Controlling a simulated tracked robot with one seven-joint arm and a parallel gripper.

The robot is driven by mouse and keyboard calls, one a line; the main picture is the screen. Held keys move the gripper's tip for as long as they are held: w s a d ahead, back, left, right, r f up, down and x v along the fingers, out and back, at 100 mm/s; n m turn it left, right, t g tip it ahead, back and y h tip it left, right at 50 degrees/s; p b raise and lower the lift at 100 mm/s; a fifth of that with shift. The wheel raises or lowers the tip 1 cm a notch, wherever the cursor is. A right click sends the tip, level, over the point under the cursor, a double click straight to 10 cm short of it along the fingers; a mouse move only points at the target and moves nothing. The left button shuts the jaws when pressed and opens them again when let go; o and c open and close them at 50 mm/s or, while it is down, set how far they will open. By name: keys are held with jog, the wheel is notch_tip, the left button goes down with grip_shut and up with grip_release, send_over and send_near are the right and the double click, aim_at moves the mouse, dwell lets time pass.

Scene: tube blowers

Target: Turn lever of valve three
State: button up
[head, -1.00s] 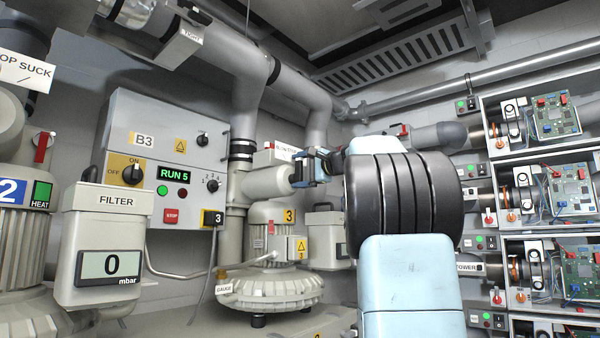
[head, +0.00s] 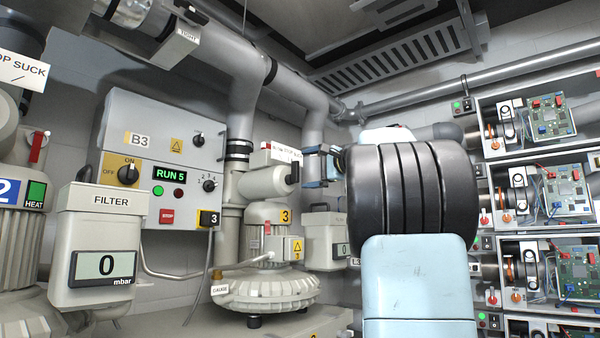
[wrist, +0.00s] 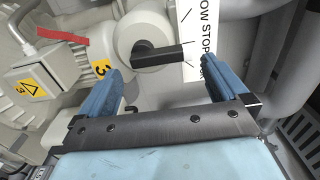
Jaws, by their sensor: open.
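Valve three is a pale cylindrical body (head: 262,182) above the blower marked 3. Its black lever (head: 292,173) stands roughly upright at the valve's right end in the head view. A white sign (head: 281,153) is above it, its words partly hidden. In the wrist view the lever (wrist: 160,55) lies between the two blue fingertips in the picture, its end beside the sign (wrist: 207,45) where STOP reads. My gripper (head: 316,166) is open just right of the lever in the head view, apart from it and empty. My arm hides what is behind it.
A control box marked B3 (head: 150,185) reads RUN 5. A filter unit (head: 95,245) stands front left and the blower (head: 262,292) below the valve. Thick grey pipes (head: 243,100) rise behind. Shelves of circuit boards (head: 545,195) line the right.

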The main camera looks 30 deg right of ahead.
jog(key=v, duration=0.8)
jog(key=shift+s, duration=0.25)
jog(key=shift+d, duration=0.1)
jog(key=s+a+f+n+g+h, duration=0.1)
jog(key=s+a+f+n+g, duration=0.25)
jog(key=a+f, duration=0.75)
jog(key=s+a+f+n+g, duration=0.2)
jog(key=s+a+f+g, duration=0.15)
jog(key=a+f, duration=0.75)
jog(key=s+a+f+n+g+h, duration=0.2)
jog(key=s+f+n, duration=0.2)
jog(key=f, duration=0.9)
jog(key=s+a+f+n+g+h, duration=0.2)
jog(key=s+f+n+h, duration=0.1)
jog(key=s+f, duration=0.8)
notch_tip(320, 180, down, 2)
jog(key=shift+s+a+f+n, duration=0.1)
jog(key=shift+s+a+n, duration=0.15)
jog(key=shift+n, duration=0.5)
